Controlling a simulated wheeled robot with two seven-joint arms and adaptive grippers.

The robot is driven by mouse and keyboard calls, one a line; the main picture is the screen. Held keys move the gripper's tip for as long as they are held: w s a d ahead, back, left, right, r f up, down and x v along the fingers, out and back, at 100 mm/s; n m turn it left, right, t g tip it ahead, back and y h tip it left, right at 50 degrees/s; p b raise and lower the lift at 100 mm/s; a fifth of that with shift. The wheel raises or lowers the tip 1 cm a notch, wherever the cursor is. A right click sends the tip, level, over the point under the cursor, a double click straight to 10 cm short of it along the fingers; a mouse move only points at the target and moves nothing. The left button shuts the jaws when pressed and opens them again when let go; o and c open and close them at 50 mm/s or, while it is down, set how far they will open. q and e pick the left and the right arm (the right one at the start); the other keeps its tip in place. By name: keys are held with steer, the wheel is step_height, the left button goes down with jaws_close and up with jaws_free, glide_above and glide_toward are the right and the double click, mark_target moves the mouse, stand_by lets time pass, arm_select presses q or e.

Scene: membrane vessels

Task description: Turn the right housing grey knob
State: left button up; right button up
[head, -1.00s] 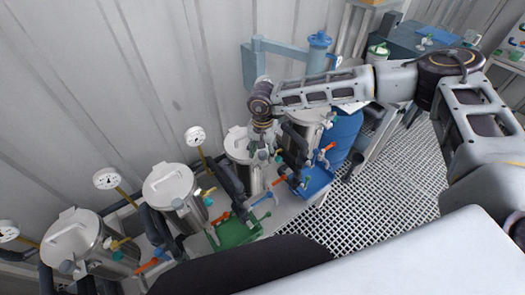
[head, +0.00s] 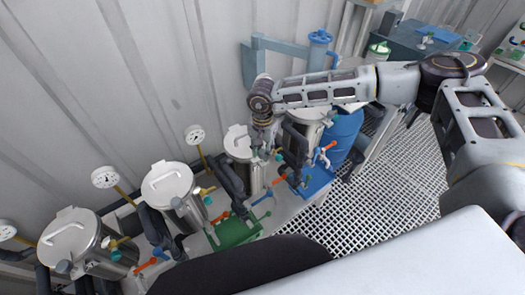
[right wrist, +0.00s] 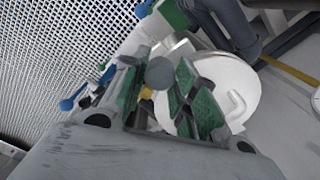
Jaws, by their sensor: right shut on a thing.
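The grey knob (right wrist: 160,72) is round and sits between the green-padded fingers of my right gripper (right wrist: 161,88) in the right wrist view. The gripper is shut on it. The housing (right wrist: 232,84) beside it has a pale round lid with a bent handle. In the head view my right gripper (head: 265,150) points down at the front edge of a steel housing (head: 239,145); the knob is too small and covered to make out there. Another steel housing (head: 308,114) stands to the right, partly behind my arm. My left gripper is not in view.
More lidded steel housings (head: 168,182) stand in a row to the left, with gauges (head: 195,134) behind. Dark pipes and orange and blue valve handles (head: 279,180) crowd the front. A blue barrel (head: 343,132) stands right. The grating floor (head: 395,190) is clear.

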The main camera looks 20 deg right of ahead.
steer(key=m+b, duration=0.5)
steer(key=shift+f, duration=0.15)
steer(key=shift+m+b, duration=0.35)
steer(key=shift+m, duration=0.25)
steer(key=m+b, duration=0.4)
steer(key=m, duration=0.1)
steer(key=shift+m+b, duration=0.55)
steer(key=shift+m, duration=0.35)
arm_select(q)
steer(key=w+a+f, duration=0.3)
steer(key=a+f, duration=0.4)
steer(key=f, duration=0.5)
arm_select(e)
steer(key=shift+b, duration=0.4)
steer(key=m+b, duration=0.1)
steer(key=m, duration=0.1)
steer(key=shift+m, duration=0.4)
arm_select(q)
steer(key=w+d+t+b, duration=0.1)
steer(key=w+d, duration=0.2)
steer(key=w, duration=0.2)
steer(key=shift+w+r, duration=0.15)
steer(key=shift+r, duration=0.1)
arm_select(e)
steer(key=shift+o, duration=0.2)
steer(key=shift+r+m, duration=0.2)
steer(key=shift+m, duration=0.4)
